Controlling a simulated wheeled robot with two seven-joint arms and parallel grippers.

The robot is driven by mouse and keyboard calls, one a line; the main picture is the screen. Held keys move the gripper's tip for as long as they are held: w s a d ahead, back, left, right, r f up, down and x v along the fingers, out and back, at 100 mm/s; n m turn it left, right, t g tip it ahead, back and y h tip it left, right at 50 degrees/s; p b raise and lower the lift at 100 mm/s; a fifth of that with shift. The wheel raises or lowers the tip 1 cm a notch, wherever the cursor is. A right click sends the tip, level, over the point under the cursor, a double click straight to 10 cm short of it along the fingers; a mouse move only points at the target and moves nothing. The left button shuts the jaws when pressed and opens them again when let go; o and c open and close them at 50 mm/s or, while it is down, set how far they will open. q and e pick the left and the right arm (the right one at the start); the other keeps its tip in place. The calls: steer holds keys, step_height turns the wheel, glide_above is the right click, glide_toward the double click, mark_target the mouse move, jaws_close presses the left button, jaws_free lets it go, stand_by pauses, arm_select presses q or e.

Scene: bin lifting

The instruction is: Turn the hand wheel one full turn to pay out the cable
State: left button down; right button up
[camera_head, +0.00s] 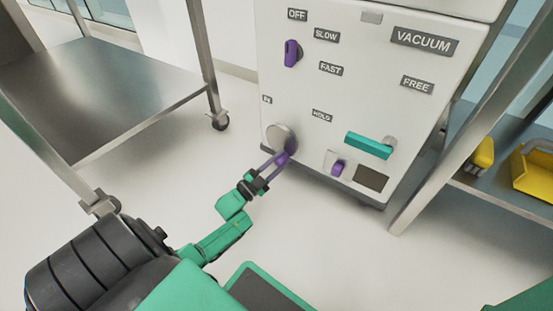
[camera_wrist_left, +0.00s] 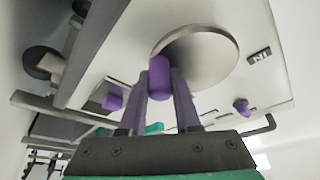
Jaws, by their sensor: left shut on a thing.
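The hand wheel is a round grey metal disc (camera_head: 279,138) low on the left of the white machine front. In the left wrist view the disc (camera_wrist_left: 205,55) fills the upper middle, with a purple handle knob (camera_wrist_left: 159,76) at its rim. My left gripper (camera_head: 280,160) reaches the wheel's lower right edge. In the left wrist view its purple fingers (camera_wrist_left: 160,92) are shut on the knob, one on each side. The cable is not visible. My right gripper is not in view.
The white machine panel (camera_head: 345,105) carries a purple switch (camera_head: 291,53), a teal lever (camera_head: 368,146) and a small purple knob (camera_head: 338,168). A steel table on casters (camera_head: 110,85) stands at the left. A shelf with yellow bins (camera_head: 534,170) is at the right. Open floor lies between.

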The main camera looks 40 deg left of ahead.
arm_select(q)
steer(key=shift+d+r+n+t+y+p, duration=0.15)
steer(key=shift+d+n+y+p, duration=0.15)
steer(key=shift+n, duration=0.65)
steer(key=shift+d+r+n+t+y+p, duration=0.15)
steer(key=shift+n+y, duration=0.25)
steer(key=shift+n, duration=0.55)
steer(key=shift+d, duration=0.1)
steer(key=c, duration=0.6)
jaws_free()
steer(key=shift+s, duration=0.1)
